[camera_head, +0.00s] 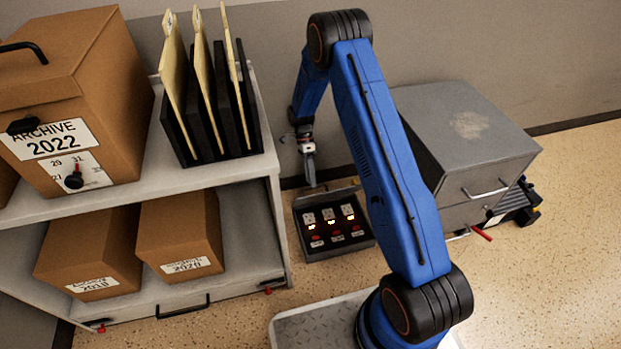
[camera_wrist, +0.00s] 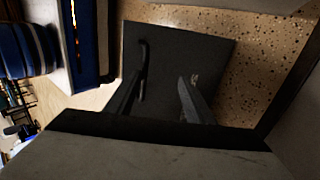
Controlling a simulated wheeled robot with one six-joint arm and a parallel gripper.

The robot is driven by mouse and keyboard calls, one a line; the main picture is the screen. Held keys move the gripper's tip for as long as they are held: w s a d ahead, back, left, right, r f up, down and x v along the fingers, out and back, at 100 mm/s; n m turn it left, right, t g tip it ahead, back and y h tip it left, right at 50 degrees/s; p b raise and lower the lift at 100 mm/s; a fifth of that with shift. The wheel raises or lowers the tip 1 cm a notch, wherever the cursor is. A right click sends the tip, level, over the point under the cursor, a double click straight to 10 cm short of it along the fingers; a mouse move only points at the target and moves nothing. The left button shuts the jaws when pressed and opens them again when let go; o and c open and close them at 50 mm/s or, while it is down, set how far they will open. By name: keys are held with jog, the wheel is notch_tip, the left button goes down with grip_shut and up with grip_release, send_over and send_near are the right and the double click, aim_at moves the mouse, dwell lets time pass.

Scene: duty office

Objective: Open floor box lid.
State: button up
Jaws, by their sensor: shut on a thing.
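The floor box (camera_head: 340,246) is a dark box on the floor beside the shelf. Its inside shows, with sockets, small lit lamps and red parts. Its lid (camera_head: 332,194) stands raised at the back edge. In the wrist view the lid (camera_wrist: 205,55) is a dark square plate with a black bar handle (camera_wrist: 144,70). My gripper (camera_head: 310,184) reaches down to the lid from behind the box. In the wrist view my gripper (camera_wrist: 160,82) has its fingers against the lid, one overlapping the handle's end. It is shut on the handle, though the exact contact is hard to see.
A shelf (camera_head: 225,170) with archive boxes and a folder rack (camera_head: 205,115) stands close on the left. A grey cabinet (camera_head: 470,145) with a handle stands on the right. The wall (camera_head: 245,60) is close behind. Speckled floor (camera_head: 560,270) is clear at the right front.

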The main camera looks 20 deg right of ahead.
jog(key=shift+w+r, duration=0.1)
jog(key=shift+r, duration=0.05)
jog(key=shift+c, duration=0.7)
notch_tip(320, 180, up, 10)
jog(key=shift+f, duration=0.2)
